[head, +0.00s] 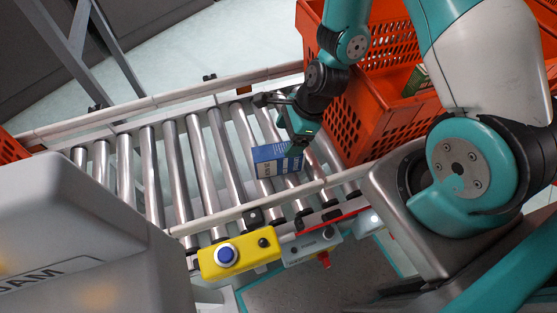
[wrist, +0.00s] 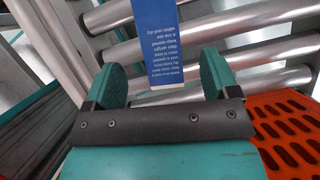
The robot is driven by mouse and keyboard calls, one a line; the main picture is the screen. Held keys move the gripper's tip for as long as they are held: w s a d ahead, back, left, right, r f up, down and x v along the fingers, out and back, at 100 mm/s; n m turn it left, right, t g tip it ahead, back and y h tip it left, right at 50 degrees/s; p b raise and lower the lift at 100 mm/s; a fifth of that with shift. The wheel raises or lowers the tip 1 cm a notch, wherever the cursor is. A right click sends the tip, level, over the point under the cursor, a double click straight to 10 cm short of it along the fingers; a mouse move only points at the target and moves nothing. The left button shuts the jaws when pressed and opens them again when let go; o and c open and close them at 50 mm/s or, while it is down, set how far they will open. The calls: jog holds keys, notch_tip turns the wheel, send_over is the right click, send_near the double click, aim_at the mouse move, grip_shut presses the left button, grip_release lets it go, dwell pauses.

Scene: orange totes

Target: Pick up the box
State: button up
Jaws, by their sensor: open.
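A blue box (head: 277,160) with white print sits on the roller conveyor (head: 200,160) in the head view. In the wrist view the blue printed face of the box (wrist: 160,45) shows beyond and between my gripper's fingers, running off the top edge. My gripper (wrist: 163,80) is open, with a teal pad on each side and a clear gap around the box's lower end. In the head view my gripper (head: 297,130) is right above the box, and its fingers are partly hidden there. I cannot tell how far the fingertips are from the box.
Orange totes (head: 365,125) stand right of my gripper, close to the arm; one holds a green item (head: 418,80). White side rails (head: 150,103) border the conveyor. A yellow button box (head: 240,255) is at the front. The rollers left of the box are clear.

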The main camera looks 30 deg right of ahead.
aim_at(279, 150)
jog(key=b+x, duration=0.1)
jog(key=x, duration=0.7)
jog(key=shift+a+f+b, duration=0.15)
jog(key=shift+f+b, duration=0.1)
jog(key=shift+b, duration=0.05)
jog(key=shift+c, duration=0.2)
jog(key=c, duration=1.1)
jog(key=shift+r, duration=0.1)
